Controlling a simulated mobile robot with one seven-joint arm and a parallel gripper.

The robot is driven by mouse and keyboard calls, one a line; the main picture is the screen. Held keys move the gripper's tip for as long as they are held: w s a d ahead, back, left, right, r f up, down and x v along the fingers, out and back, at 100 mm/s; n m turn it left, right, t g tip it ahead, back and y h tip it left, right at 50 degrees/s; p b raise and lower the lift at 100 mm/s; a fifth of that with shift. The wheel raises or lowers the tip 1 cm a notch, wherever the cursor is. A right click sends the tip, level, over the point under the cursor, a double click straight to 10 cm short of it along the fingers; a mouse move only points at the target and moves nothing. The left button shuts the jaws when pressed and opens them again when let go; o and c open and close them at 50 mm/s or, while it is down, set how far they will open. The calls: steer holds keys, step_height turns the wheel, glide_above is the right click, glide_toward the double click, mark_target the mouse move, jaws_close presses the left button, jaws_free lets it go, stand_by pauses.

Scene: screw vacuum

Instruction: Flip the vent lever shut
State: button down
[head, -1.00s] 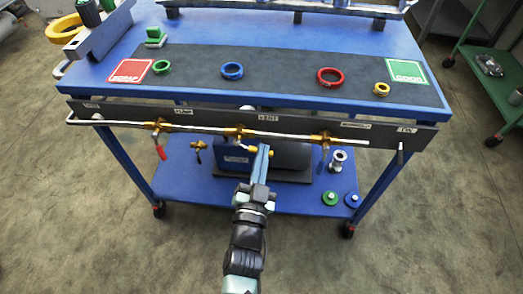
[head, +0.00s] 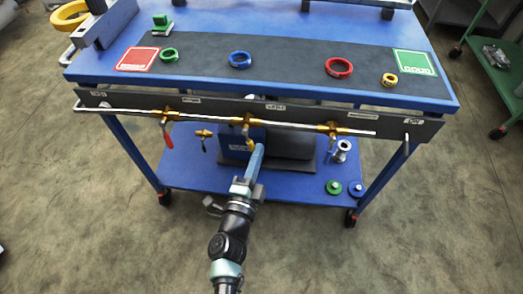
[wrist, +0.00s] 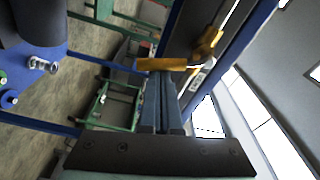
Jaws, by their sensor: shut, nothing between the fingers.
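The middle valve (head: 247,122) sits on the pipe along the front panel, near a small label that seems to read VENT. A yellow lever (head: 250,144) hangs down from it, slightly tilted. My gripper (head: 259,147) reaches up from below, with its blue-grey fingers shut and empty and their tips beside the lever's lower end. In the wrist view the yellow lever (wrist: 167,64) lies crosswise just beyond the fingertips (wrist: 163,82). I cannot tell whether they touch. The brass valve body (wrist: 207,45) shows up and right of it.
A red-handled valve (head: 167,138) hangs to the left, and another valve (head: 330,128) to the right on the same pipe (head: 290,125). Coloured rings lie on the cart top (head: 290,70). A dark box (head: 290,142) and fittings stand on the lower shelf (head: 200,178).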

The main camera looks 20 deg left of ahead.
steer(key=shift+s+a+f+m, duration=0.2)
steer(key=shift+a+m, duration=0.2)
steer(key=shift+m, duration=0.4)
steer(key=shift+s+a+f+m, duration=0.15)
steer(key=shift+a+m, duration=0.25)
steer(key=shift+m, duration=0.4)
steer(key=shift+w, duration=0.1)
